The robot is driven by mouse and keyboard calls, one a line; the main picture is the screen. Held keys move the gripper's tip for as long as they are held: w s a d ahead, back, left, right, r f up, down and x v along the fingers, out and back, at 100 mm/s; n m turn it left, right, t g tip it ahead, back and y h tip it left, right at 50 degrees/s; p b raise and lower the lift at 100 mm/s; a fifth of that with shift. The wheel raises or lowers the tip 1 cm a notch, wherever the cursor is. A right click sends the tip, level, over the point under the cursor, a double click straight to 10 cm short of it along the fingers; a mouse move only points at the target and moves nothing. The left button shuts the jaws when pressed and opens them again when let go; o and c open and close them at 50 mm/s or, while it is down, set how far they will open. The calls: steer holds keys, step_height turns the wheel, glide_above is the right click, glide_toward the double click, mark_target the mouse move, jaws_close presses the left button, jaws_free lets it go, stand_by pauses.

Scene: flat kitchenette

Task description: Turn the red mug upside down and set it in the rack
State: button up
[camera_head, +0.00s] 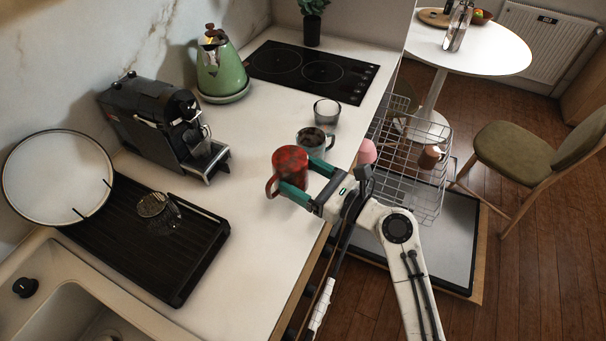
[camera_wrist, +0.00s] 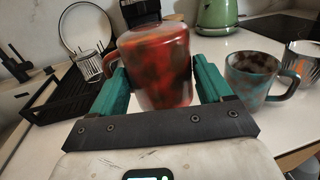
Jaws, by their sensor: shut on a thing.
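The red mug (camera_head: 291,160) with dark blotches is held over the counter's right part, its handle on the left. My gripper (camera_head: 308,180) is shut on its sides. In the wrist view the mug (camera_wrist: 158,65) stands between the two green fingers (camera_wrist: 155,85). I cannot clearly tell whether its opening faces up or down. The wire dishwasher rack (camera_head: 428,205) is pulled out to the right of the counter, below its top. It holds a pink cup (camera_head: 367,151) and a brown mug (camera_head: 430,157).
A black drainer tray (camera_head: 180,265) with a glass lies left. A coffee machine (camera_head: 150,115) and green kettle (camera_head: 222,70) stand at the back. The front counter is clear.

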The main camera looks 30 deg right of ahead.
mark_target(305, 189)
steer(key=shift+f+b, duration=1.8)
steer(key=shift+f, duration=0.05)
steer(key=shift+f+b, duration=1)
steer(key=shift+f, duration=0.95)
steer(key=o, duration=0.9)
steer(key=shift+f, duration=0.1)
steer(key=shift+s+d, duration=0.1)
steer(key=b+v, duration=0.1)
steer(key=v, duration=0.9)
steer(key=shift+s+b, duration=0.25)
steer(key=shift+b, duration=0.15)
steer(key=shift+d, duration=0.15)
